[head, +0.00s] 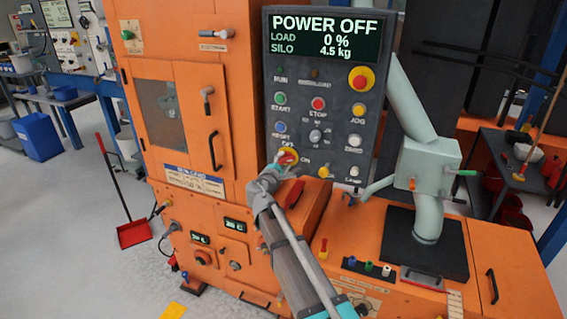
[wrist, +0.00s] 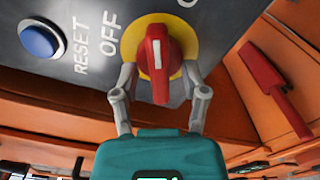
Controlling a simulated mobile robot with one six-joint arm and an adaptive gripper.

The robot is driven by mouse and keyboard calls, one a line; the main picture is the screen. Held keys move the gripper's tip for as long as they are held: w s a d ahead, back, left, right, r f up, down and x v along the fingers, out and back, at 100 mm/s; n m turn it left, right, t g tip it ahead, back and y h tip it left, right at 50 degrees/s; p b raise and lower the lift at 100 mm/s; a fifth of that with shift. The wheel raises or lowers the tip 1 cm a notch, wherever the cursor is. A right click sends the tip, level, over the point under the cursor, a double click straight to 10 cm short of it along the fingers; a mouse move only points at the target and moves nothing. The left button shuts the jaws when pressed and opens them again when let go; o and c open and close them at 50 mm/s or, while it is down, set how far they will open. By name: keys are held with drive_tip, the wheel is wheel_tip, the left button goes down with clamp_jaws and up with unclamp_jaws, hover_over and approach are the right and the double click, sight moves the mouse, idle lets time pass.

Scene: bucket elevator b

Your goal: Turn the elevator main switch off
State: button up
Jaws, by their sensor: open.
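The main switch is a red handle on a round yellow plate, low on the dark control panel in the head view (head: 288,157). In the wrist view its red handle (wrist: 156,65) bears a white mark, with the label OFF beside the plate. The panel's display (head: 324,36) reads POWER OFF, load 0 % and silo 4.5 kg. My gripper (head: 276,170) is at the switch, partly hiding it in the head view. In the wrist view the fingers of my gripper (wrist: 161,82) are open on either side of the handle, with gaps visible. Contact with the yellow plate cannot be told.
A blue RESET button (wrist: 40,39) lies beside the switch. A red bar (wrist: 275,90) is on the orange housing to the right in the wrist view. A red emergency button (head: 361,79) is higher on the panel. A pale green pipe unit (head: 428,165) stands right.

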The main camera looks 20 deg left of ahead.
drive_tip(key=shift+c, duration=0.3)
clamp_jaws()
drive_tip(key=shift+n, duration=0.3)
drive_tip(key=n, duration=1.2)
drive_tip(key=shift+d+f, duration=0.1)
drive_tip(key=shift+d, duration=0.05)
drive_tip(key=shift+n, duration=0.3)
